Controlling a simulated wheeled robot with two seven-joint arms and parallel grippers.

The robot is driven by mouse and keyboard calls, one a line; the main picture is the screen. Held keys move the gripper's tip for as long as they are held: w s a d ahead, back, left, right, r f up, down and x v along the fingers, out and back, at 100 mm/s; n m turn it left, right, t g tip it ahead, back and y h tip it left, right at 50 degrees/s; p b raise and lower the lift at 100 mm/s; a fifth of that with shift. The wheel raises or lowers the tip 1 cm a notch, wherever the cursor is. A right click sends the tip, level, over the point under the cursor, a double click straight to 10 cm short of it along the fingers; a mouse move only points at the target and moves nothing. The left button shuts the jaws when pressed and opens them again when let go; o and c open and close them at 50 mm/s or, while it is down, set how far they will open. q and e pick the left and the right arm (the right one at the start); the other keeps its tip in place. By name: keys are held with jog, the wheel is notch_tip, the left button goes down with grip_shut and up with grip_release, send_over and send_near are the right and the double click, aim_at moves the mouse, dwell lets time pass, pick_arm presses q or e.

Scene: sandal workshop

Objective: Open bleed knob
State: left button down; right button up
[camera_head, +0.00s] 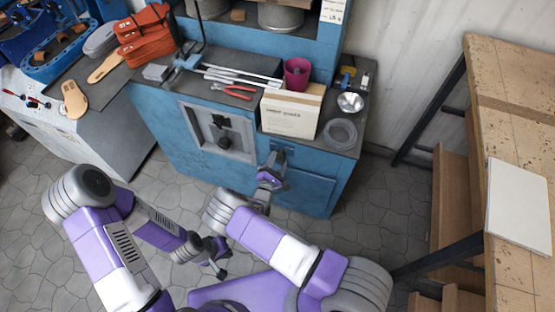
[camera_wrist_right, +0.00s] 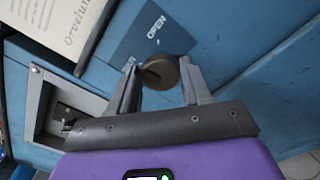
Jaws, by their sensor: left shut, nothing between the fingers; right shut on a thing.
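The bleed knob (camera_wrist_right: 160,72), a small round dark bronze knob with a slot-like mark on its face, is on the blue cabinet front in the right wrist view, just under the dark blue label reading OPEN (camera_wrist_right: 155,30). My right gripper (camera_wrist_right: 160,80) has one finger on each side of the knob and is shut on it. In the head view my right gripper (camera_head: 272,172) is at the cabinet front, and the knob cannot be made out there. My left gripper (camera_head: 220,262) is shut and empty, low over the stone floor, apart from the cabinet.
The blue cabinet (camera_head: 170,125) has a recessed panel (camera_head: 220,130) left of my right gripper. Its top holds a cardboard box (camera_head: 290,114), a pink cup (camera_head: 297,73), red pliers (camera_head: 235,92) and a clear coil (camera_head: 340,132). A wooden shelf unit (camera_head: 510,110) stands at right.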

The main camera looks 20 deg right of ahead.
jog(key=m+p, duration=0.1)
jog(key=m, duration=0.4)
jog(key=shift+f+m+p, duration=0.1)
jog(key=shift+m+p, duration=0.2)
jog(key=shift+f+m+p, duration=0.1)
jog(key=shift+m+p, duration=0.4)
jog(key=shift+m, duration=1.6)
jog(key=o, duration=1)
jog(key=shift+s, duration=0.1)
jog(key=p+v, duration=0.1)
jog(key=v, duration=0.6)
jog(key=shift+s+a+p, duration=0.1)
jog(key=shift+s+p, duration=0.1)
jog(key=shift+p, duration=0.1)
